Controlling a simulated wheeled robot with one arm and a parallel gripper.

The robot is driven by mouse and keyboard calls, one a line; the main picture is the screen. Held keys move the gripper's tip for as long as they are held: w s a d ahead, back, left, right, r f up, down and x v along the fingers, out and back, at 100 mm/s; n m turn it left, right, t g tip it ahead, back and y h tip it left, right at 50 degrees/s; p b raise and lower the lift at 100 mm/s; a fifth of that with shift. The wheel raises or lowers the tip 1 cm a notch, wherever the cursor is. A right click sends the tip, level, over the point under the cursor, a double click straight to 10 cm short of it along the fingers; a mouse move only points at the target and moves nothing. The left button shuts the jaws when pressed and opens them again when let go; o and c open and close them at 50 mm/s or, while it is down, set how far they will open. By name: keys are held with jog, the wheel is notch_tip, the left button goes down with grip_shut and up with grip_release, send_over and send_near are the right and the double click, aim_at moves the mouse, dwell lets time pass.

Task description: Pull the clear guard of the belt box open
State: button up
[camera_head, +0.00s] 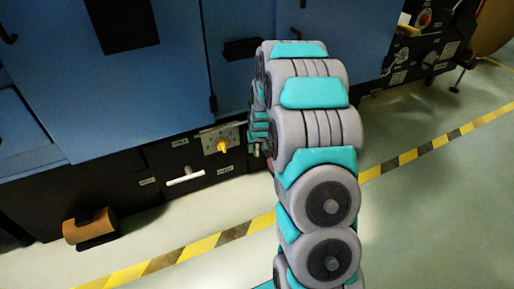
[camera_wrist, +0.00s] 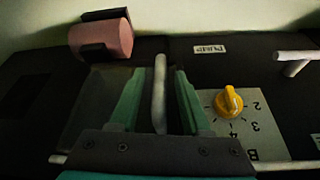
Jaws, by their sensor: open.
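In the wrist view my gripper (camera_wrist: 158,78) is open, with one teal finger on each side of a pale upright bar (camera_wrist: 160,92). The bar looks like a handle; I cannot tell whether either finger touches it. A greyish, see-through-looking panel (camera_wrist: 88,105) beside the left finger may be the clear guard; its edges are dim. The gripper body hides the lower part of this area. In the head view my arm covers most of the gripper, and I cannot make out the guard there.
A yellow knob (camera_wrist: 229,102) on a numbered plate is close right of the fingers; it also shows in the head view (camera_head: 222,146). A white T-handle (camera_head: 186,177) and brown roll (camera_head: 90,227) stick out from the dark lower panel. Blue cabinets (camera_head: 110,90) stand above. Striped tape (camera_head: 200,247) crosses open floor.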

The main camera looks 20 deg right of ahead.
jog(key=v, duration=0.7)
jog(key=shift+r+p, duration=0.3)
jog(key=shift+p, duration=0.1)
jog(key=shift+s, duration=0.15)
